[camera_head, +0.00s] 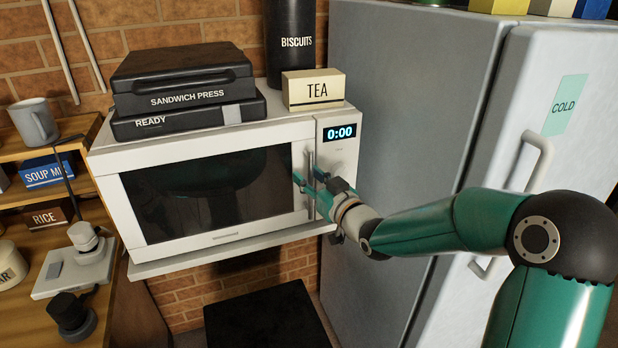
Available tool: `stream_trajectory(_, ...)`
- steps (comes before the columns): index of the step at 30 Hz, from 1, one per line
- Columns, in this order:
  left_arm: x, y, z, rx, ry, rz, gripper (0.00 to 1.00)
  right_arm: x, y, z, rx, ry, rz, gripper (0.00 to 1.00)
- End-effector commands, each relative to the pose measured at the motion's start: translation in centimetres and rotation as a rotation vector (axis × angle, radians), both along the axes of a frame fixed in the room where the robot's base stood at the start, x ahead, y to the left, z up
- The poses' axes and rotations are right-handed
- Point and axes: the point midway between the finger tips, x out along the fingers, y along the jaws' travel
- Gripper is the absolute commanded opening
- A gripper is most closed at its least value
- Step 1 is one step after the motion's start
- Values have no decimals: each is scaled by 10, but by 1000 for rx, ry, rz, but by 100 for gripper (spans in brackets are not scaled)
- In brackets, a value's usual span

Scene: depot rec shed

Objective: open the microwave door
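The white microwave (119,218) stands on a shelf in the middle of the view. Its dark-glass door (215,195) looks shut. An upright pale handle (311,159) runs along the door's right edge, beside the control panel with its 0:00 display. My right gripper (309,179) reaches in from the right, at the handle. Its teal fingers are apart, one on each side of the handle, and look open around it. The fingers hide part of the handle, and I cannot tell whether they touch it. My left gripper is not in view.
A black sandwich press (182,80) and a yellow TEA box (314,90) sit on the microwave, with a dark biscuits canister (290,45) behind. A grey fridge (405,110) stands close on the right. Wooden shelves with a mug (35,122) are at left. A black surface (265,322) lies below.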

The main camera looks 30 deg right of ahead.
Motion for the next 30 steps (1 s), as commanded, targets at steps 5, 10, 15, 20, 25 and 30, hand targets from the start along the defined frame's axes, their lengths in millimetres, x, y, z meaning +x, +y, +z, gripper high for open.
stream_trajectory(5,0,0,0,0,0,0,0,0,0,0,0,0,0,17)
stream_trajectory(10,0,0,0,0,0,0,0,-1,0,0,0,0,0,0)
stream_trajectory(15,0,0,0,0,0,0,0,-1,0,0,0,-1,0,0)
stream_trajectory(20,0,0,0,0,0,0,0,0,3,0,0,-1,2,0)
stream_trajectory(25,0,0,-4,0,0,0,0,-2,7,0,0,-2,-1,0)
stream_trajectory(30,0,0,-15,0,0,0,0,-9,22,-2,0,-4,-14,0)
